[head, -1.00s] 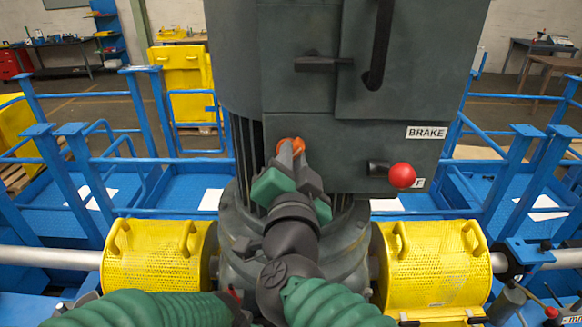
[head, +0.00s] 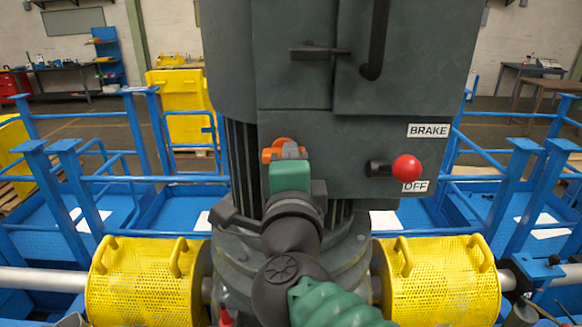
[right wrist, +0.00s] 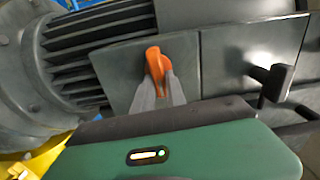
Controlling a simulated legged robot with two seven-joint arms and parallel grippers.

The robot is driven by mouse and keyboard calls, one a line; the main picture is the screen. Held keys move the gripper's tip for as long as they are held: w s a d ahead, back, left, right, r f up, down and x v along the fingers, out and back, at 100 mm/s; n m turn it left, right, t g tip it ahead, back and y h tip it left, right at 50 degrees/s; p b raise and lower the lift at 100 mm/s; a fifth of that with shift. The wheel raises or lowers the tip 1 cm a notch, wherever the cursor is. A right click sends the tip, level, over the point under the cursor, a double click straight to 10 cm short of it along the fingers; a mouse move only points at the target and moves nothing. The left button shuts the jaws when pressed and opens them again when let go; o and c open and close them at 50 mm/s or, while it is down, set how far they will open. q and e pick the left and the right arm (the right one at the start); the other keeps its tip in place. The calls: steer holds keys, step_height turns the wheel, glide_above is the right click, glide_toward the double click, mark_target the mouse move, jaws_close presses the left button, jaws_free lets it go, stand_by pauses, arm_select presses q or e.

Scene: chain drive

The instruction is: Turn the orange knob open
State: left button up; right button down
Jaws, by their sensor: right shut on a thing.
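The orange knob (head: 271,152) is on the lower left of the dark grey motor box, partly hidden behind my right gripper. My right gripper (head: 290,153) comes up from below with its green body in front of the box. In the right wrist view the two grey fingers (right wrist: 157,92) close on the orange knob (right wrist: 155,63) from either side. The upper part of the knob stands out past the fingertips. My left gripper is not in view.
A red ball-ended brake lever (head: 406,168) sits right of the knob, between BRAKE and OFF labels. A black handle (head: 318,52) is above. Yellow mesh guards (head: 147,283) flank the motor base, with blue railings (head: 120,180) behind.

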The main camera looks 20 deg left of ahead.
steer(key=shift+f+m, duration=0.15)
steer(key=shift+m, duration=0.25)
steer(key=c, duration=1.6)
jaws_free()
steer(key=shift+o, duration=1.1)
steer(key=shift+w, duration=0.15)
steer(key=shift+w+a, duration=0.15)
steer(key=shift+w, duration=0.05)
steer(key=b+v, duration=1.4)
steer(key=v, duration=0.2)
steer(key=shift+s, duration=0.4)
